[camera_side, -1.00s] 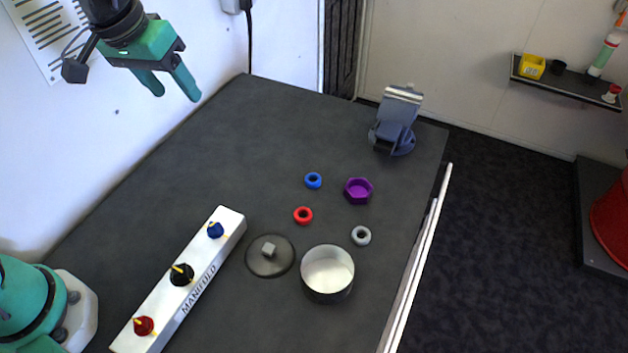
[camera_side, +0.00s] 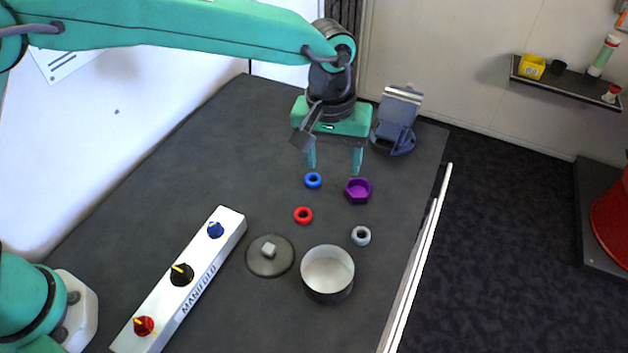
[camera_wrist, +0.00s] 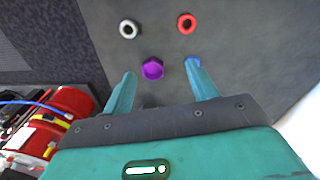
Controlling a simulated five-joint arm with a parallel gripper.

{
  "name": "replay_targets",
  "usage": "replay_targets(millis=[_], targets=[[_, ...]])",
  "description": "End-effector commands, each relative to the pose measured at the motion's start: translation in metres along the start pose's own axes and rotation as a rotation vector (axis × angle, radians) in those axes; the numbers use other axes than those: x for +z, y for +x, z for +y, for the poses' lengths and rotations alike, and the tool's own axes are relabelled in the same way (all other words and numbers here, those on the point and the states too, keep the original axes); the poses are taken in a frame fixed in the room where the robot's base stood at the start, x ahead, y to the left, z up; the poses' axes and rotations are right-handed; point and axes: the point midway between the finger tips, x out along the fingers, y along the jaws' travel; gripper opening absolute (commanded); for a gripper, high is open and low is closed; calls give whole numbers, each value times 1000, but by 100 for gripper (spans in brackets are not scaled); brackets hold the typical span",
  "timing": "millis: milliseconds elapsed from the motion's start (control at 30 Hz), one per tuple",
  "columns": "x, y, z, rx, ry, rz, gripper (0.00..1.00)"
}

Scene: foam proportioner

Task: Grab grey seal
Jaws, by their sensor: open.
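The grey seal (camera_side: 361,235) is a small pale ring lying flat on the dark bench, right of the red seal and just above the metal cup. It also shows in the wrist view (camera_wrist: 129,29) at the upper left, beyond the fingertips. My gripper (camera_side: 333,170) is open and empty, pointing down behind the blue seal and the purple nut. It is apart from the grey seal, which lies nearer the bench's front. In the wrist view the open fingers (camera_wrist: 160,72) stand either side of the purple nut (camera_wrist: 152,69), with the blue seal partly hidden behind the right finger.
The red seal (camera_side: 303,215) and blue seal (camera_side: 313,180) lie left of the grey one. An open metal cup (camera_side: 327,289) and round lid (camera_side: 257,262) sit nearby. The white manifold (camera_side: 148,338) is at left. A blue-grey vise (camera_side: 396,137) stands at the back right.

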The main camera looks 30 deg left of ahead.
Motion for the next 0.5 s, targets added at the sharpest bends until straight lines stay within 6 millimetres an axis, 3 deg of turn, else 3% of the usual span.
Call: replay_targets(millis=[200, 500], targets=[[20, 45, 44, -36, -17, -32, 58], [33, 69, 65, -55, -31, -46, 58]])
